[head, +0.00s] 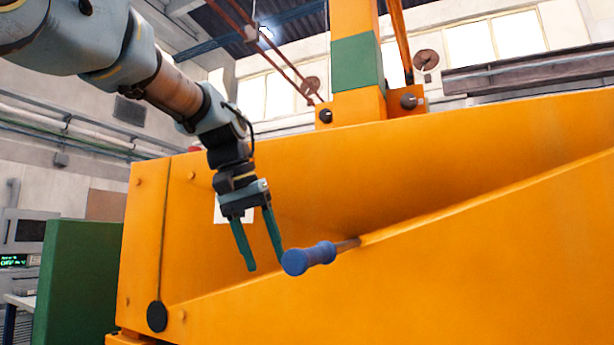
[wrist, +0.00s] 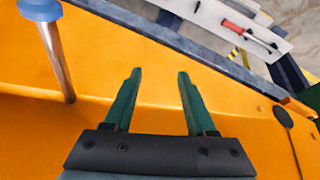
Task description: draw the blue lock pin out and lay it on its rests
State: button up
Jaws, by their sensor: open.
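The blue lock pin (head: 309,258) sticks out of the sloping orange body, with its blue handle outward and a short metal shaft running into the orange surface. It also shows at the upper left of the wrist view (wrist: 56,62), its handle cut by the frame edge. My gripper (head: 265,268) is open and empty, with green fingers pointing down. In the head view it is just left of the handle, and in the wrist view (wrist: 160,72) the pin lies left of both fingers, apart from them. I cannot make out the pin's rests for certain.
The large orange body (head: 460,265) fills the space below and right of my gripper. A green panel (head: 75,280) stands at its left. In the wrist view, a pale board (wrist: 215,18) with a red item (wrist: 238,30) lies beyond the orange edge.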

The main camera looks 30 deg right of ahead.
aim_at(340, 248)
jog(key=s+d+r+m+g, duration=0.1)
jog(key=s+d+r+m, duration=0.2)
jog(key=s+r, duration=0.7)
jog(key=shift+h, duration=0.4)
jog(key=x, duration=0.3)
jog(key=p+x, duration=0.1)
jog(key=x, duration=0.2)
jog(key=d+p+x, duration=0.1)
jog(key=x, duration=0.2)
jog(key=shift+w+d, duration=0.1)
jog(key=shift+w, duration=0.25)
grip_shut()
dwell(0.4)
dwell(1.4)
